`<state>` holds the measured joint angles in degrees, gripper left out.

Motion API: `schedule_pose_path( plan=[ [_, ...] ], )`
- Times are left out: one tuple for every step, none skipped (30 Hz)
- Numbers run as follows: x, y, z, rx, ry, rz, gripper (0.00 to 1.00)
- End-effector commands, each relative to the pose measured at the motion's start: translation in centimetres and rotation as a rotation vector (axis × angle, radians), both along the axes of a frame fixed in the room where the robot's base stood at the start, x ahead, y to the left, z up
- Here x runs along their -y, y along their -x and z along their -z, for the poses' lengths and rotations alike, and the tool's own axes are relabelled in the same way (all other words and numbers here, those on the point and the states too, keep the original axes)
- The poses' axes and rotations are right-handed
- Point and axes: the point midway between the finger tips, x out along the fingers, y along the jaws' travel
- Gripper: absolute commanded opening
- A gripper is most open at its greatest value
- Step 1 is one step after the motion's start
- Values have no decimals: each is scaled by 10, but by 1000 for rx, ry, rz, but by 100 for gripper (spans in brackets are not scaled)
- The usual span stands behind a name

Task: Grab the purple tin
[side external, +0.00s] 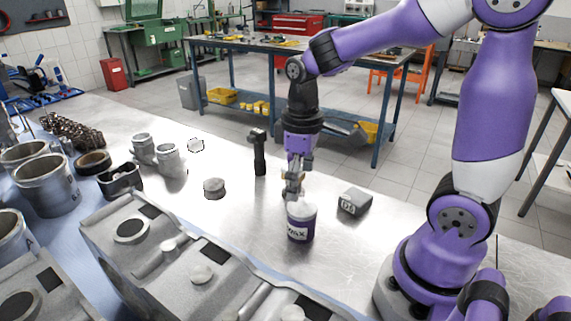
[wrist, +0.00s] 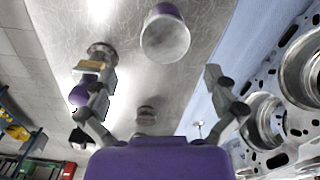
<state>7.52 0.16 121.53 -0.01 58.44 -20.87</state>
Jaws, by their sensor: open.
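The tin lies beyond the fingertips there.
A grey block with markings (side external: 354,200) sits right of the tin. A dark upright tool (side external: 259,152) and a short round part (side external: 214,188) stand to the left. A large engine block (side external: 175,255) fills the front left. Bare bench lies between these.

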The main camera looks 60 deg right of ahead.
Motion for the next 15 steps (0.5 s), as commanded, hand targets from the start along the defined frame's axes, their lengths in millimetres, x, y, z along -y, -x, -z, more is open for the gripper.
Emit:
schedule_pose_path(
  plan=[
    [0, 1, 9, -5, -1, 0, 100],
    [0, 1, 14, -5, -1, 0, 100],
    [-1, 1, 19, -5, -1, 0, 100],
    [0, 1, 23, -3, 0, 0, 100],
    [-1, 1, 25, -2, -1, 1, 100],
    [-1, 1, 28, -1, 0, 1, 100],
    [-1, 1, 30, -1, -1, 1, 100],
    [-1, 2, 33, -2, -1, 0, 100],
    [-2, 3, 37, -1, 0, 0, 100],
    [-3, 4, 41, -2, -1, 0, 100],
    [-3, 5, 46, -4, 0, 0, 100],
    [-4, 6, 53, -4, 0, -1, 100],
    [-5, 8, 58, -4, 0, 0, 100],
    [-6, 9, 63, -5, -1, 0, 100],
    [-5, 8, 69, -4, 0, 1, 100]
  ],
)
